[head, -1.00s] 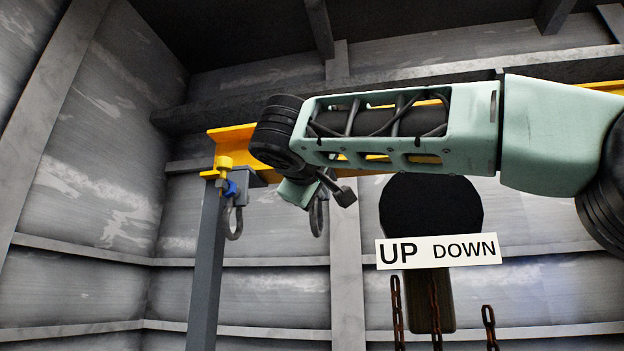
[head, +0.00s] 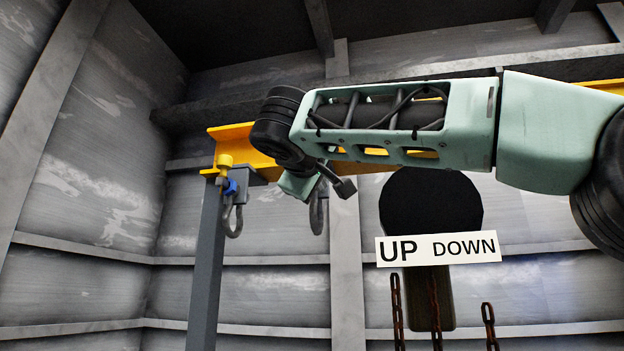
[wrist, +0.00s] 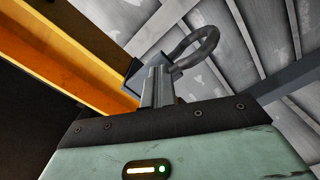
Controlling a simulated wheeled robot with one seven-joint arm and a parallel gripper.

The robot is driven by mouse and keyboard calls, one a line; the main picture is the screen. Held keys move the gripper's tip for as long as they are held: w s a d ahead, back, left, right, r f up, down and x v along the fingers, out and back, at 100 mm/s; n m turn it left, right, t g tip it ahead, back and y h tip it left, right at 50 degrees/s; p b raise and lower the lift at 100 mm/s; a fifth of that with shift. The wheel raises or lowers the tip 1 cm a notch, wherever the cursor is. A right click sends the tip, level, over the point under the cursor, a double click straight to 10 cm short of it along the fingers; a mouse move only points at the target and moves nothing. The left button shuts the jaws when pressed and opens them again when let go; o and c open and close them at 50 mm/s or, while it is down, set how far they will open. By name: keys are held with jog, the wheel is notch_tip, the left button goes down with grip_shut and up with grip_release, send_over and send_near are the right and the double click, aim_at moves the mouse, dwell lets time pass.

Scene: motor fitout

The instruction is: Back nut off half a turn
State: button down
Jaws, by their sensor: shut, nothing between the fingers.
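A small blue part (head: 231,187), which may be the nut, sits on the grey clamp (head: 246,186) below the end of the yellow beam (head: 228,136). In the wrist view, the fingers (wrist: 157,88) are together and empty. A grey block (wrist: 150,68) and a shackle (wrist: 197,48) show behind them. No blue part shows there.
A second shackle (head: 317,214) hangs partly behind my gripper. A grey post (head: 206,265) stands under the beam end. A sign reading UP DOWN (head: 438,249) and rusty chains (head: 397,310) are at lower right. The yellow beam (wrist: 60,60) runs close on the left in the wrist view.

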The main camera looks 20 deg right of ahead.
jog(key=shift+s+d+r, duration=0.2)
jog(key=shift+d+r, duration=0.05)
jog(key=shift+r, duration=0.15)
jog(key=shift+r, duration=0.1)
jog(key=shift+d+r, duration=0.1)
jog(key=shift+r, duration=0.3)
jog(key=shift+s+b, duration=0.1)
jog(key=shift+b, duration=0.2)
jog(key=b+v, duration=0.1)
jog(key=v, duration=0.5)
jog(key=shift+s+d, duration=0.2)
jog(key=shift+d, duration=0.1)
dwell(0.4)
